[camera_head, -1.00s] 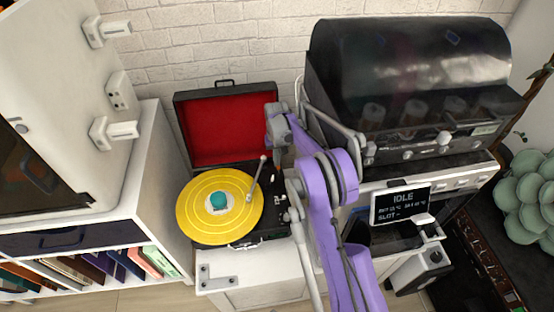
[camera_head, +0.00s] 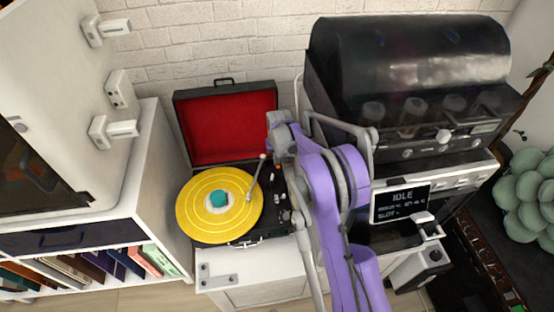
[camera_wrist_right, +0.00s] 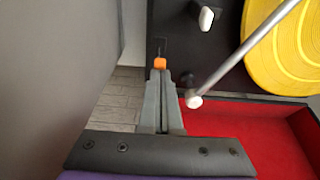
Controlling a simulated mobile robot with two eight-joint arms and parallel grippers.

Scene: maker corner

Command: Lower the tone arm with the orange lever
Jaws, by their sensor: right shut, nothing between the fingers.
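The turntable with its yellow record (camera_head: 185,212) stands open at the centre of the head view. Its silver tone arm (camera_head: 257,178) reaches over the record's right side; whether the needle touches cannot be told. In the right wrist view the tone arm (camera_wrist_right: 240,55) ends in a white knob. The orange lever (camera_wrist_right: 160,63) shows as a small orange tip straight ahead of the fingertips. My right gripper (camera_wrist_right: 159,76) is shut and empty, its tips at or very close to the lever; contact is unclear. In the head view my arm hides the fingertips. My left gripper is out of view.
The red-lined lid (camera_head: 228,125) stands open behind the deck, and its lining fills the lower right of the wrist view. A black domed machine (camera_head: 410,75) is close on the right. A white shelf unit (camera_head: 150,190) is on the left.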

